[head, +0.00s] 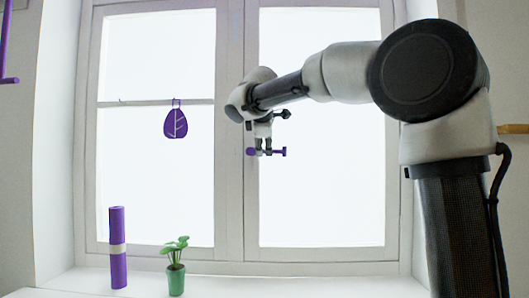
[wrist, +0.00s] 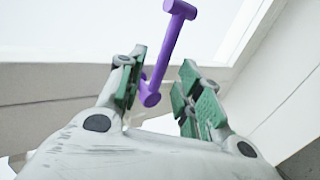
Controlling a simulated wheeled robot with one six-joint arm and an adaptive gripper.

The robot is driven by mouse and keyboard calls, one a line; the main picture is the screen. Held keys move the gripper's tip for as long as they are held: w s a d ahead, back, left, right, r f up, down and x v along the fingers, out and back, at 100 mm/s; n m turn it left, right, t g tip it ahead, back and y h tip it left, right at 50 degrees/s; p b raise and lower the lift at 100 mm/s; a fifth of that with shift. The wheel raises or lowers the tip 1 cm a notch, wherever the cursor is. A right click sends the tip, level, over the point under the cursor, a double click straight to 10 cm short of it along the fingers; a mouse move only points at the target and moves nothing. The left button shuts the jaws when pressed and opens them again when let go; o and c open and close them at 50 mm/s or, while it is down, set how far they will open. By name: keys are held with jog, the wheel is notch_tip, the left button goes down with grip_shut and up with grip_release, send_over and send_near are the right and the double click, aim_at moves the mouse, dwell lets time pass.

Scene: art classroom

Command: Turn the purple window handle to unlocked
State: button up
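The purple window handle (wrist: 168,48) is a bar with a short crosspiece at its far end and a rounded near end. In the head view the handle (head: 278,152) lies about level, in front of the window's middle post. My gripper (head: 263,148) is above it with its fingers pointing down at the bar. In the wrist view my gripper (wrist: 162,68) is open, with green-padded fingers on either side of the bar. The near end of the bar is close to the left finger; a gap shows to the right finger. I cannot tell whether the left finger touches it.
The window frame (head: 230,180) stands behind the handle. On the sill (head: 220,286) stand a purple roll (head: 117,248) and a potted plant (head: 176,280). Another purple item (head: 4,45) is at the upper left.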

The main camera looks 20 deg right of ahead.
jog(key=v, duration=0.7)
jog(key=shift+s+r, duration=0.2)
jog(key=shift+s, duration=0.15)
jog(key=shift+a, duration=0.1)
jog(key=s+d+f+m+g+y, duration=0.1)
jog(key=s+f+m+g, duration=0.15)
jog(key=f, duration=0.55)
jog(key=s+f+m+g+y, duration=0.15)
jog(key=s+f, duration=0.25)
jog(key=f, duration=0.4)
jog(key=s+d+f+m, duration=0.3)
jog(key=s+f, duration=0.3)
jog(key=s, duration=0.3)
jog(key=s+d+f+m+g, duration=0.1)
jog(key=s+d+f+m, duration=0.3)
jog(key=s, duration=0.5)
jog(key=s+d+f+m+g+y, duration=0.1)
jog(key=s+d+f+m, duration=0.2)
jog(key=s+d+f, duration=0.3)
jog(key=s+f, duration=0.2)
jog(key=s, duration=0.1)
jog(key=shift+d+f, duration=0.3)
jog(key=shift+d, duration=0.1)
